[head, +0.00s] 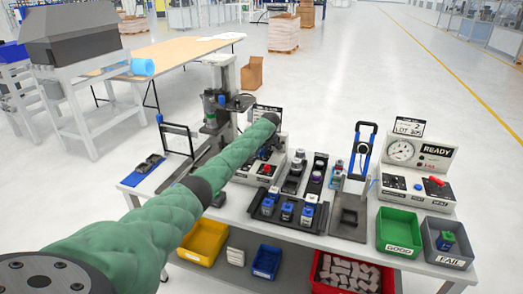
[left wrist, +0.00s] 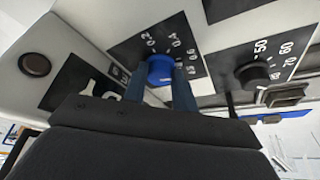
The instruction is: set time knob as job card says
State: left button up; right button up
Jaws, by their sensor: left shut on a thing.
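My left gripper (left wrist: 160,88) is shut on a blue knob (left wrist: 160,69) on a dark panel with a printed scale, where 0.2 and 0.4 can be read. One finger lies on each side of the knob. The knob's pointer cannot be made out. A black knob (left wrist: 252,75) with a scale of 50, 60 and 70 sits to its right, clear of the fingers. In the head view my left gripper (head: 267,150) is at the pale control box (head: 246,178), and the arm hides part of it. A card (head: 266,111) behind the wrist is too small and covered to read.
A red button (head: 264,169) is on the box near my gripper. Black fixtures (head: 312,187) with several small parts stand to the right. A tester with a gauge (head: 403,150), a green GOOD bin (head: 384,238) and a grey FAIL bin (head: 456,263) are at the right end.

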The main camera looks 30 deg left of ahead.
pick_arm(q)
jog(key=shift+n+g, duration=0.3)
jog(key=shift+n, duration=0.4)
jog(key=shift+w+n, duration=0.1)
jog(key=shift+n, duration=0.3)
jog(key=shift+y, duration=0.3)
jog(key=shift+n, duration=0.3)
pick_arm(e)
jog(key=shift+w+d+r, duration=0.2)
jog(key=shift+w+d, duration=0.2)
jog(key=shift+w, duration=0.35)
